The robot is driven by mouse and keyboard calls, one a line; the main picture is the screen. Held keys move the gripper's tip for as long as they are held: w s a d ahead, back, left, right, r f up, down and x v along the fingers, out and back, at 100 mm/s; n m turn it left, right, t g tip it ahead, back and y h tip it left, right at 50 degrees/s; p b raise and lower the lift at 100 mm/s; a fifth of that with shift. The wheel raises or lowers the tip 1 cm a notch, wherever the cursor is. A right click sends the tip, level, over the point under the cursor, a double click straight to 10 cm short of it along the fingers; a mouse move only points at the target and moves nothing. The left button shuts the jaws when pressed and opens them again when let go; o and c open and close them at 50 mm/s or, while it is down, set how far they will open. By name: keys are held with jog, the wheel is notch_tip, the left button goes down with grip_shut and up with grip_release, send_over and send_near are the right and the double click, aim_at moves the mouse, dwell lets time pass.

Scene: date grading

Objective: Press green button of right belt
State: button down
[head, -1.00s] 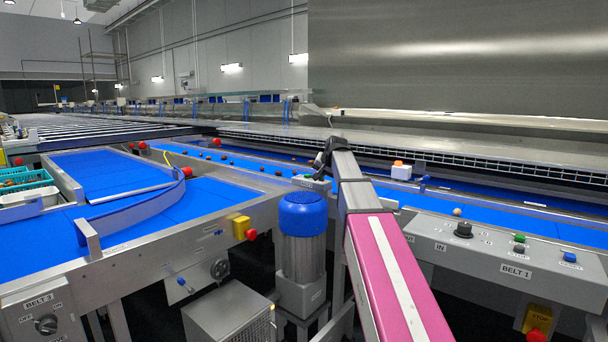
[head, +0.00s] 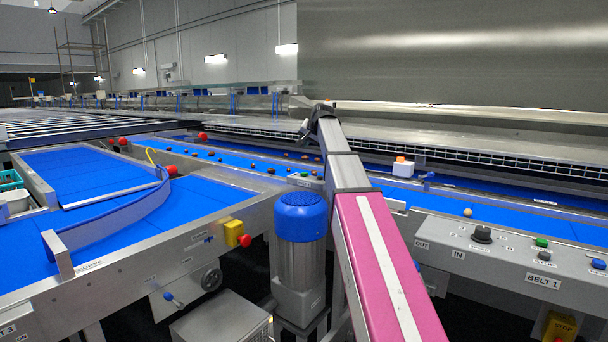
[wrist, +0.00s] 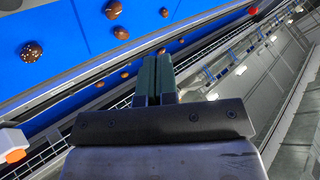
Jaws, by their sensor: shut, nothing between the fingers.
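The green button (head: 541,242) is on the grey Belt 1 control panel (head: 510,262) at the right of the head view, above a dark button (head: 544,255). My arm reaches forward in the middle of the head view. My gripper (wrist: 156,82) is shut and empty, its two dark fingers side by side in the wrist view. It is well apart from the green button, far to its left and over the belt area. The button does not show in the wrist view.
A black knob (head: 482,234) and a blue button (head: 598,264) share the panel. A yellow stop box (head: 560,326) hangs below it. The blue right belt (head: 450,207) carries round brown items. A blue-capped motor (head: 300,222) stands beside my arm.

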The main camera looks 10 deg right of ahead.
aim_at(306, 173)
jog(key=shift+f, duration=0.15)
jog(key=shift+f, duration=4.25)
jog(key=shift+f, duration=0.15)
jog(key=shift+f, duration=0.25)
